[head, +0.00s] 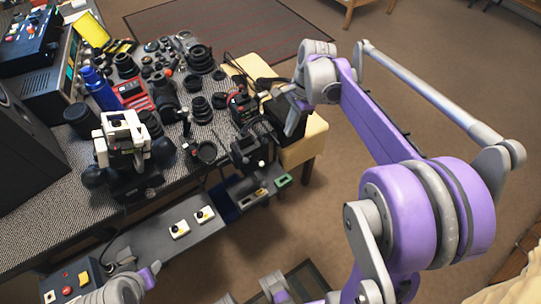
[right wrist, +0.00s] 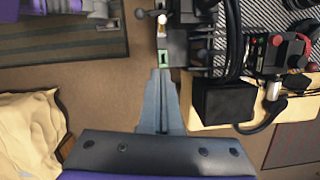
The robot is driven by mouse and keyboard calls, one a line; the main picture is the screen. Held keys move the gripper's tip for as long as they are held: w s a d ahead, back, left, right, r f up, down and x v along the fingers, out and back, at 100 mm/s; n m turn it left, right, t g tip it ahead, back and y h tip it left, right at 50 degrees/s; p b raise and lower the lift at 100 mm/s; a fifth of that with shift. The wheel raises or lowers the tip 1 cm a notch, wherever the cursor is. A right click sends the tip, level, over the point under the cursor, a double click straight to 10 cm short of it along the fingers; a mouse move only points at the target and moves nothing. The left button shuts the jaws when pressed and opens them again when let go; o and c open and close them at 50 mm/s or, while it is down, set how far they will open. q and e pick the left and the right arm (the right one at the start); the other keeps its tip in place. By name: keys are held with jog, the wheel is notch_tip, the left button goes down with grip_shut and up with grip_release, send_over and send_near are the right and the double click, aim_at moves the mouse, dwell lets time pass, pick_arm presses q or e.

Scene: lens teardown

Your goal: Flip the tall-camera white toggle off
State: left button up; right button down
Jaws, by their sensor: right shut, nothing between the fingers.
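Two white switch plates with dark toggles, one (head: 180,229) left of the other (head: 203,215), sit on a grey ledge at the table's front. Further right on this ledge are a yellow switch (head: 262,192) and a green one (head: 282,180). A small white-tipped toggle (right wrist: 162,18) shows at the top of the right wrist view, with a green piece (right wrist: 164,57) below it. I cannot tell which is the tall-camera one. My right gripper (head: 293,122) is shut and empty beyond the ledge's right end; its fingers also show in the right wrist view (right wrist: 160,103).
The patterned table is crowded with lenses and a white camera-like device (head: 122,135). A blue bottle (head: 98,88) stands behind it. Dark equipment with cables stands on a yellow stool (head: 307,140) near my right gripper. Brown floor lies open to the right.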

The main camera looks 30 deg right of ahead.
aim_at(259, 163)
jog(key=a+f, duration=0.6)
jog(key=f, duration=0.4)
jog(key=shift+w+a+f+b, duration=0.15)
jog(key=shift+w+f+b, duration=0.1)
jog(key=shift+b, duration=0.1)
jog(key=shift+a, duration=0.1)
